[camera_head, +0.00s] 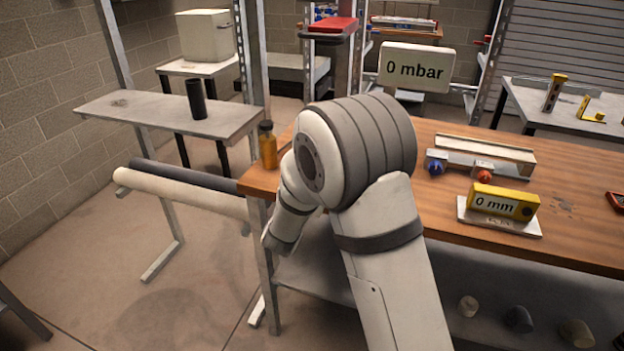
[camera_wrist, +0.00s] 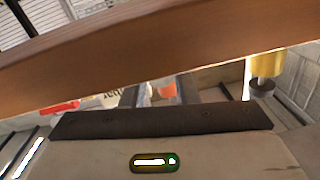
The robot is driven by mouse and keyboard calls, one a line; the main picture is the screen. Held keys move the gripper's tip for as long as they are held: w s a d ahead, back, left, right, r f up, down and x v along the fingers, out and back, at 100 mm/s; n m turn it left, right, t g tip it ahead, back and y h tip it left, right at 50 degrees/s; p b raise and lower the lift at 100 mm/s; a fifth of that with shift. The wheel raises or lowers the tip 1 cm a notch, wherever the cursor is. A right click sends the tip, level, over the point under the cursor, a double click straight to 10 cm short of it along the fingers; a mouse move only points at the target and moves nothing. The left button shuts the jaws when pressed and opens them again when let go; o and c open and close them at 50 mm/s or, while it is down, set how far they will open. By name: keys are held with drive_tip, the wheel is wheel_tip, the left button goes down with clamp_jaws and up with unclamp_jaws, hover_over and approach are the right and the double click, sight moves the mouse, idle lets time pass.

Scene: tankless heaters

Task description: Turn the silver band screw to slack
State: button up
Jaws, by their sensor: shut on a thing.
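I cannot make out a silver band or its screw in either view. In the head view my arm bends over the bench's left end and its wrist points down beside the bench edge; the arm hides the gripper there. In the wrist view a pale housing with a lit indicator and a dark bar fill the bottom, which I take as my gripper (camera_wrist: 160,124). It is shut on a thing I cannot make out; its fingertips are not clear. A brown wooden edge (camera_wrist: 150,55) crosses in front of it.
The wooden bench (camera_head: 440,215) holds an amber bottle (camera_head: 267,146), a yellow "0 mm" gauge (camera_head: 503,201) and a rail with blue and red knobs (camera_head: 484,156). A "0 mbar" display (camera_head: 417,67) stands behind. A shelf (camera_head: 165,112) holds a black cylinder (camera_head: 196,99).

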drive_tip(key=shift+n, duration=0.4)
drive_tip(key=n+p, duration=0.2)
drive_tip(key=n, duration=0.1)
drive_tip(key=shift+r+n, duration=0.15)
drive_tip(key=shift+n, duration=0.25)
drive_tip(key=n+p, duration=0.3)
drive_tip(key=n, duration=0.2)
drive_tip(key=shift+p, duration=0.3)
drive_tip(key=n+p, duration=0.2)
drive_tip(key=n, duration=0.1)
drive_tip(key=n+p, duration=0.2)
drive_tip(key=n, duration=0.1)
drive_tip(key=shift+r+g+h, duration=0.15)
drive_tip(key=shift+g+h, duration=0.15)
drive_tip(key=shift+h, duration=0.1)
drive_tip(key=shift+n+p, duration=1.45)
drive_tip(key=shift+n, duration=0.85)
drive_tip(key=o, duration=1)
drive_tip(key=shift+s, duration=0.1)
drive_tip(key=shift+c, duration=0.2)
drive_tip(key=shift+f, duration=0.2)
